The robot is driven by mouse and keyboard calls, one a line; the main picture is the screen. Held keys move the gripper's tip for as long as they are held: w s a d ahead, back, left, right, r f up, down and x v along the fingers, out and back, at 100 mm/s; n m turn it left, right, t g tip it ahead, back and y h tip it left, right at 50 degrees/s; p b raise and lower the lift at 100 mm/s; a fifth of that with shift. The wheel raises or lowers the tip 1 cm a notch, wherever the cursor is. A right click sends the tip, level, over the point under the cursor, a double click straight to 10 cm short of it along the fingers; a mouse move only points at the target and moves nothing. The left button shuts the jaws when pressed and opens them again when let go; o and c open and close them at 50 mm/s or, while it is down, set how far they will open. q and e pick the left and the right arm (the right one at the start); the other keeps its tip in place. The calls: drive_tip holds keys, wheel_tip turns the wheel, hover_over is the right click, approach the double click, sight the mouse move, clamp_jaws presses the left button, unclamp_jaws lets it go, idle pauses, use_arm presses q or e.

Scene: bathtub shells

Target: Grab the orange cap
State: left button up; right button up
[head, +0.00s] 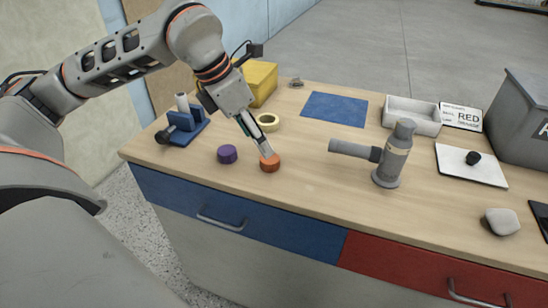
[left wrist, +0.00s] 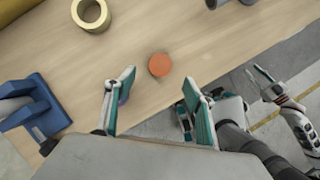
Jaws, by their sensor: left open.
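The orange cap (head: 270,163) lies on the wooden tabletop near its front edge. In the left wrist view the orange cap (left wrist: 160,65) sits just beyond the fingertips, roughly centred between them. My left gripper (head: 258,140) comes down over the cap from behind and left, with its fingers spread and nothing between them. Its two fingers (left wrist: 159,82) also show apart in the left wrist view. My right arm and what looks like its gripper (left wrist: 270,85) show at the right of that view, off the table; its jaw state is unclear.
A purple cap (head: 227,154) lies left of the orange one. A yellow ring (head: 268,122) is behind it, with a blue stand (head: 182,127) and yellow box (head: 260,80) further left and back. A grey pipe fitting (head: 391,160) stands to the right. A blue mat (head: 335,108) lies behind.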

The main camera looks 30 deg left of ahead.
sight(270, 162)
use_arm(q)
drive_tip(key=shift+w+a+f, duration=0.15)
drive_tip(key=shift+a+f, duration=0.05)
drive_tip(key=shift+f, duration=0.05)
drive_tip(key=shift+d+b+x, duration=0.1)
drive_tip(key=shift+b+x, duration=0.2)
drive_tip(key=shift+x, duration=1.5)
drive_tip(key=shift+d+b+x, duration=0.15)
drive_tip(key=shift+b+x, duration=0.1)
drive_tip(key=shift+x, duration=1.5)
drive_tip(key=shift+r, duration=0.1)
drive_tip(key=c, duration=1)
